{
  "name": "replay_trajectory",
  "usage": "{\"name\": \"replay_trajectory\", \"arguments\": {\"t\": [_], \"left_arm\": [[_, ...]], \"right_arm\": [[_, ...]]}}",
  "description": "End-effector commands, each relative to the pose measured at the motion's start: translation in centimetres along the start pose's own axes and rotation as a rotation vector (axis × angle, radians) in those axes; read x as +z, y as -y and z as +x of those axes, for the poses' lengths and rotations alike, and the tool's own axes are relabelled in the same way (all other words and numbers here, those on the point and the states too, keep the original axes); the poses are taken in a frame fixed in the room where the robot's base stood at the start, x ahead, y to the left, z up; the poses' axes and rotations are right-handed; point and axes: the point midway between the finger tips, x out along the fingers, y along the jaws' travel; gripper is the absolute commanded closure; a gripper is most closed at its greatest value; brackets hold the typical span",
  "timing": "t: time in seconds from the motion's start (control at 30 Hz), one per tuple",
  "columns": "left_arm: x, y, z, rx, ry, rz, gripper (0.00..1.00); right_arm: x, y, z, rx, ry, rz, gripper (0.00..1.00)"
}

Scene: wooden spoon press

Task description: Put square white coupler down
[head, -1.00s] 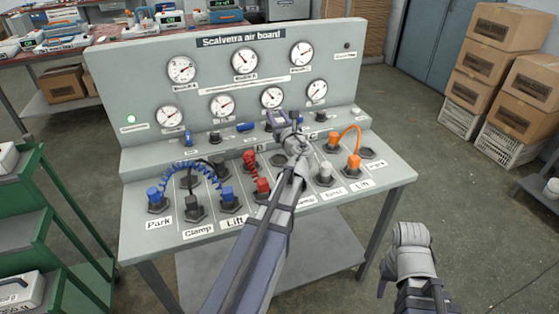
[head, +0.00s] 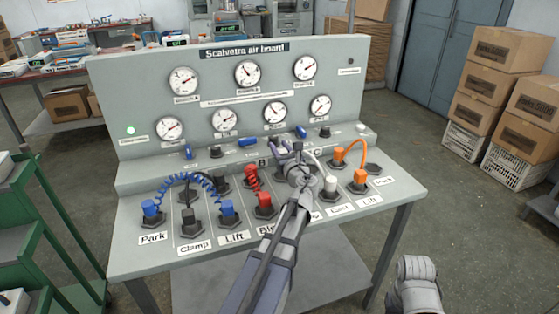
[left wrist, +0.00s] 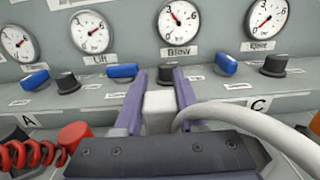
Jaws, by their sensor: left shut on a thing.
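My left gripper (head: 288,151) reaches over the middle of the air board, and its two purple fingers (left wrist: 160,88) stand either side of the square white coupler (left wrist: 160,110) in the left wrist view. They are shut on it. A white hose (left wrist: 240,113) runs from the coupler to the right. In the head view the hose's other end is a white coupler (head: 330,186) in a socket on the sloping panel. The arm hides the held coupler in the head view and much of the socket area below it.
A red coiled hose (head: 252,180), a blue coiled hose (head: 180,178) and an orange hose (head: 351,148) are plugged in around the arm. Blue and black knobs line the ledge behind. Gauges stand on the upright board (head: 120,95). An empty socket (head: 374,168) is at the right.

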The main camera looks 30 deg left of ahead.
Motion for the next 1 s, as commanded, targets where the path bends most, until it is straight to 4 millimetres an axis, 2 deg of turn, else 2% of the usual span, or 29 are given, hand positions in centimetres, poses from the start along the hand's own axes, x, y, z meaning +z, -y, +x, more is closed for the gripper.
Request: {"name": "replay_trajectory", "arguments": {"t": [0.3, 0.73, 0.77, 1.0], "left_arm": [[-3.7, 0.0, 0.0, 0.000, 0.000, 0.000, 1.00], [-4.0, 0.0, 0.0, 0.000, 0.000, 0.000, 1.00], [-3.9, 0.0, 0.0, 0.000, 0.000, 0.000, 0.58], [-3.8, 0.0, 0.0, 0.000, 0.000, 0.000, 0.31]], "right_arm": [[-0.2, 0.3, 3.7, 0.000, 0.000, 0.000, 0.50], [-0.2, 0.4, 4.0, 0.000, 0.000, 0.000, 0.50], [-0.2, 0.4, 3.9, 0.000, 0.000, 0.000, 0.50], [-0.2, 0.4, 3.8, 0.000, 0.000, 0.000, 0.50]]}}
